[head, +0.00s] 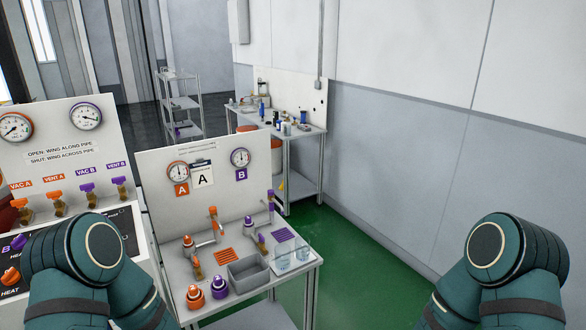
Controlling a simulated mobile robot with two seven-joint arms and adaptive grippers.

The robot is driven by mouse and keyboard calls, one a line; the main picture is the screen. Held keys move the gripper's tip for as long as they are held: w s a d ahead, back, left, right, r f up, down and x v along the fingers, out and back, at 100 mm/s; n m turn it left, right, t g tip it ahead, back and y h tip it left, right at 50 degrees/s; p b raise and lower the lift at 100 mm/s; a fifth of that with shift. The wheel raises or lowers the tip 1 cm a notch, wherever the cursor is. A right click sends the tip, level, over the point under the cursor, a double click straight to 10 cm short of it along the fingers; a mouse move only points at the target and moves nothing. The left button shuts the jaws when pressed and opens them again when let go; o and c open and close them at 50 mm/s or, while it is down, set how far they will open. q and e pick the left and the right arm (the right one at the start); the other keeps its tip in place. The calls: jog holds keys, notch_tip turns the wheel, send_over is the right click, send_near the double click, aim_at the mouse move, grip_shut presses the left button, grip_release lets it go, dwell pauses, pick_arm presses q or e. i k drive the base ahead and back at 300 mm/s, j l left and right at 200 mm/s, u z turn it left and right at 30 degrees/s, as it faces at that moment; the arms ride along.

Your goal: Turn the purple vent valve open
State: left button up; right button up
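The purple vent valve (122,183) is on the left panel under the label "VENT B". Its purple wing sits on top of a brass-coloured body; the wing looks crosswise, but it is too small to be sure. The purple VAC B valve (87,190) is just left of it. The orange VENT A (56,198) and VAC A (22,203) valves stand further left. A sign (62,151) above says open is wing along pipe, shut is wing across pipe. Bent links of both my arms show at the lower left and lower right. Neither gripper is in view.
A middle bench (310,266) holds an orange-and-purple fitting set, a grey bin (249,271), clear beakers (284,262) and an orange-topped (195,297) and a purple-topped bottle (220,288). A cluttered table (318,130) stands behind. Green floor (375,270) is clear at right.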

aim_at(119, 181)
jog(key=u, duration=1.35)
jog(key=i+j+z, duration=0.15)
jog(key=j, duration=0.45)
jog(key=j+z, duration=0.2)
jog(key=j, duration=0.4)
